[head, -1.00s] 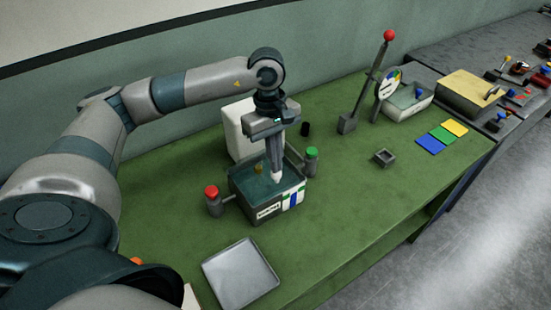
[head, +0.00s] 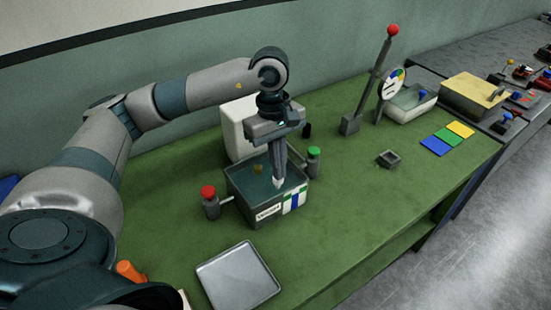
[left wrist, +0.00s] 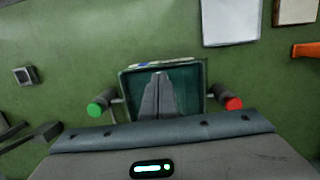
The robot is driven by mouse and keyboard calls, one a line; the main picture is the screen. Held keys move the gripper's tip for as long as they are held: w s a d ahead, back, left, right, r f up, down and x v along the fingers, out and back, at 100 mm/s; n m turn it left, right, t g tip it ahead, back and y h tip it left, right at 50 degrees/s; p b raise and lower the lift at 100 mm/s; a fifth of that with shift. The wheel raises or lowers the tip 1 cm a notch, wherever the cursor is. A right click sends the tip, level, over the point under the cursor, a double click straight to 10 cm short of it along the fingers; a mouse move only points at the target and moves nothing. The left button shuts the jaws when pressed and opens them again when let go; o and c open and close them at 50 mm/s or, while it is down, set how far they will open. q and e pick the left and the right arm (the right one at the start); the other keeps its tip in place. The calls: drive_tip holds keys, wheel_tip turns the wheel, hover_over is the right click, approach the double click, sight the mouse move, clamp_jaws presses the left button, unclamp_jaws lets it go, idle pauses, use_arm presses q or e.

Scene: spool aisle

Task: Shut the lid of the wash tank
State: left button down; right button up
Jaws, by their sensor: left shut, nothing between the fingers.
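The wash tank (head: 258,205) is a grey open-topped box with a teal inside, a label and a blue-and-white mark on its front. Its pale lid (head: 237,125) stands upright at the back, open. My left gripper (head: 279,184) points down over the tank's opening, in front of the lid, fingers shut and empty. Its fingertips appear near the front wall; I cannot tell whether they touch it. In the left wrist view the shut fingers (left wrist: 158,80) cover part of the tank (left wrist: 205,76); the lid is hidden there. My right gripper is not seen.
A red-topped post (head: 210,203) and a green-topped post (head: 313,161) flank the tank. A grey tray (head: 238,277) lies in front. A red-knobbed lever (head: 372,85), a small square holder (head: 388,158) and coloured tiles (head: 435,146) are to the right. Green table between is clear.

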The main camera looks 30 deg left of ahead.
use_arm(q)
drive_tip(key=shift+s+d+f, duration=0.15)
drive_tip(key=shift+s+f, duration=0.05)
drive_tip(key=shift+f, duration=0.05)
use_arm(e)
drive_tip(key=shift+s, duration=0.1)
